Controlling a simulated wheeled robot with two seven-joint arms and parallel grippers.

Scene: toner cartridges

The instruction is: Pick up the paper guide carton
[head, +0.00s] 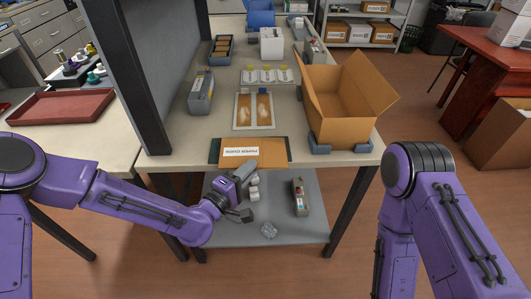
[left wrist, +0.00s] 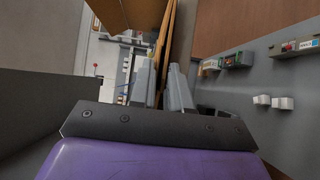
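The paper guide carton (head: 262,154) is a flat brown carton with a white label, lying on a dark sheet at the table's front edge. It reaches out over the edge. My left gripper (head: 244,176) is at the carton's front edge, just below table height. In the left wrist view, the carton's thin edge (left wrist: 174,38) runs between the two grey fingertips (left wrist: 161,70). A narrow gap shows between the fingers; whether they press on the carton is not clear. My right arm is at the right, with its gripper out of view.
An open brown box (head: 345,105) stands at the table's right front corner. A tray with two orange-brown panels (head: 254,127) lies behind the carton. The lower shelf (head: 290,235) holds small white blocks and a grey-red unit (head: 299,197). A dark upright (head: 138,80) rises at the left.

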